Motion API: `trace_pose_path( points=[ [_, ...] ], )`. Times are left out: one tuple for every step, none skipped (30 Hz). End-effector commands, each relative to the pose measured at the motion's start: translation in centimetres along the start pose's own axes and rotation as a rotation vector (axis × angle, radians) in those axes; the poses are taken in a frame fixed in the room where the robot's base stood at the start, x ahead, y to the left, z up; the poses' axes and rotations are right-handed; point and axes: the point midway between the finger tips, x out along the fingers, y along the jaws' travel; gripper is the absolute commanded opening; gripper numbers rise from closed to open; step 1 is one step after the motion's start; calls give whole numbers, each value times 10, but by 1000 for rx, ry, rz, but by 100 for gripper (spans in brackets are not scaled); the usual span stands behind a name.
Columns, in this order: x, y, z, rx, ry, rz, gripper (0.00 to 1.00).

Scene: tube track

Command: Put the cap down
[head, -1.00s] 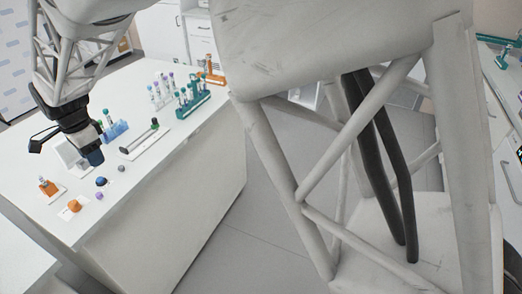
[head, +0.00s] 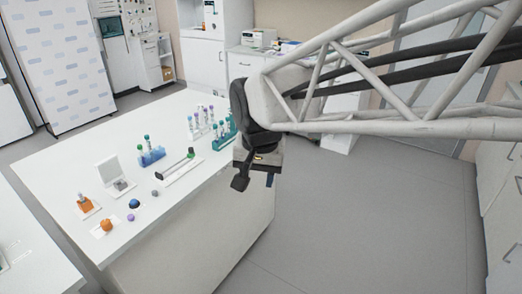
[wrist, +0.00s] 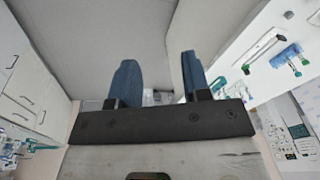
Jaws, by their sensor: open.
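Several small caps lie near the front of the white table (head: 185,215) in the head view: an orange cap (head: 106,225) on a white card, a purple one (head: 131,217), a dark blue one (head: 134,204) and a grey one (head: 154,193). I cannot tell which is the task's cap. My gripper (head: 270,180) appears at the table's right edge, to the right of the caps and apart from them. In the wrist view my gripper (wrist: 158,72) has its two blue fingers spread, with no cap between them.
A teal rack (head: 222,135) is close to my gripper. Open floor (head: 370,230) lies right of the table.

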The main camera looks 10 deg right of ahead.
Motion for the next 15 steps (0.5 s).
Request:
trace_pose_path(
  points=[
    [-3,18,9,-25,11,-1,44],
    [-4,26,15,-45,16,-1,44],
    [-5,38,22,-72,23,0,44],
    [-5,47,28,-92,28,0,44],
    [-6,55,34,-112,34,1,44],
    [-6,65,42,-138,40,2,44],
    [-5,73,48,-157,45,4,44],
    [-5,80,54,-176,48,5,44],
    [-4,89,61,-200,55,7,44],
    [-4,94,66,-216,59,9,44],
    [-3,100,71,-232,63,10,44],
    [-2,106,78,-251,66,12,44],
    [-2,110,81,-265,69,14,44],
    [-1,114,85,-276,71,16,44],
    [0,118,89,-289,75,17,44]
  ],
)
